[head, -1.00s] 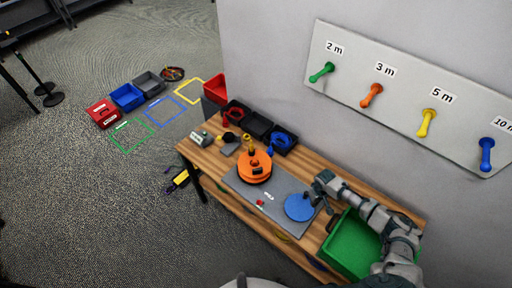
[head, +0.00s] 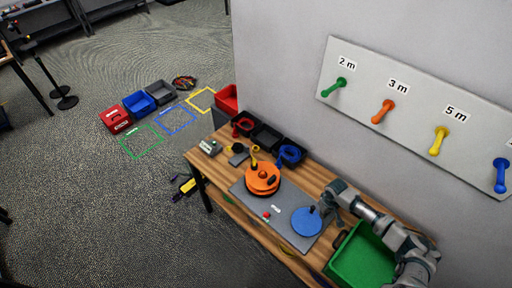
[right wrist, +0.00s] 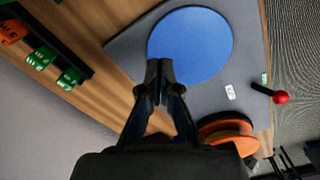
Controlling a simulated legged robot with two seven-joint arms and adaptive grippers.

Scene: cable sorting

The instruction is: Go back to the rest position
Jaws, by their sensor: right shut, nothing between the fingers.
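My right gripper (right wrist: 160,80) is shut and empty in the right wrist view, its fingertips in front of the edge of a blue disc (right wrist: 195,45). In the head view my right gripper (head: 328,212) is just right of the same blue disc (head: 307,221), above the workbench (head: 218,174). An orange round device (head: 262,180) stands on the grey mat (head: 250,204). My left gripper is in neither view.
A green bin (head: 352,262) stands on the bench beside my right arm. A wall board (head: 412,112) holds coloured pegs. Black trays (head: 266,137) line the bench's back. Coloured bins (head: 137,103) and floor outlines (head: 141,142) lie at left. Open carpet lies in front.

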